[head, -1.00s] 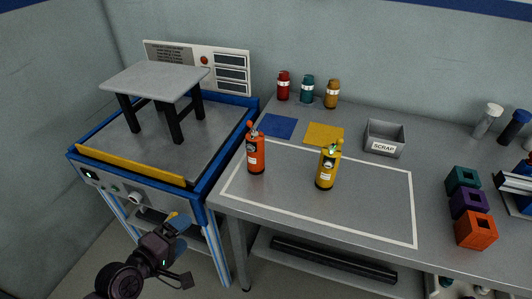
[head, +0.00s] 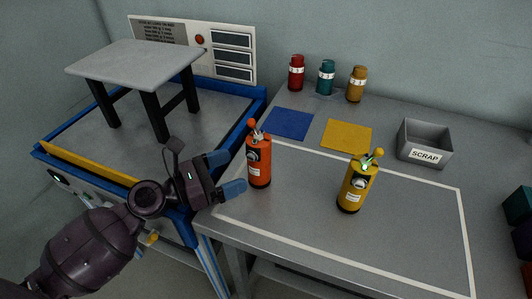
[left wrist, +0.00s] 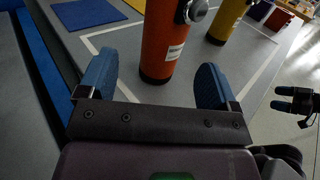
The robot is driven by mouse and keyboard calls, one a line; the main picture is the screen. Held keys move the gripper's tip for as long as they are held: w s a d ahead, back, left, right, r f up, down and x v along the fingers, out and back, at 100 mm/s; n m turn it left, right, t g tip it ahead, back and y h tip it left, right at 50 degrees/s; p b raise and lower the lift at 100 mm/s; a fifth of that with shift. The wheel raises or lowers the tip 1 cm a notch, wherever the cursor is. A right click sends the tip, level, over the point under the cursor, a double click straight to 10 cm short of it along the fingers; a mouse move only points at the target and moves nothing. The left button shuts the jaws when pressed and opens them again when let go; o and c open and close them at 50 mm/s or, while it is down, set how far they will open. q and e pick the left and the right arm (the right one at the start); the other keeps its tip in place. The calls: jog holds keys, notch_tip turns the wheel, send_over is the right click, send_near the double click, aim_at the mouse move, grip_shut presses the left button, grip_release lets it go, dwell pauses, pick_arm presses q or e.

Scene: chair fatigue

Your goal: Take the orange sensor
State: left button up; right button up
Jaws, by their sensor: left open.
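The orange sensor (head: 259,162) is an upright cylinder with a dark base, a gauge and an orange knob on top. It stands inside the white outline on the grey table, near its left end. My left gripper (head: 228,174) is open just left of the sensor, its blue fingers pointing at it. In the left wrist view, the orange sensor (left wrist: 164,40) stands ahead, between the lines of the open fingers (left wrist: 155,84), and its top is cut off. In the left wrist view, part of my right gripper (left wrist: 284,98) shows at the right edge; its jaw state is unclear.
A yellow sensor (head: 356,186) stands to the right of the orange one. Behind lie a blue mat (head: 290,123) and a yellow mat (head: 347,137), with a grey scrap bin (head: 425,144) at right. A blue-framed bench (head: 75,124) holding a small table (head: 137,62) is at left.

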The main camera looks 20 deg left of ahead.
aim_at(259, 163)
pick_arm(q)
jog(key=shift+w+d+r, duration=0.2)
jog(key=shift+w+d, duration=0.25)
jog(key=shift+d, duration=0.15)
jog(key=shift+f+x, duration=0.15)
jog(key=shift+x, duration=1.2)
jog(key=shift+f+x, duration=0.1)
jog(key=shift+x, duration=1.25)
jog(key=c, duration=1.1)
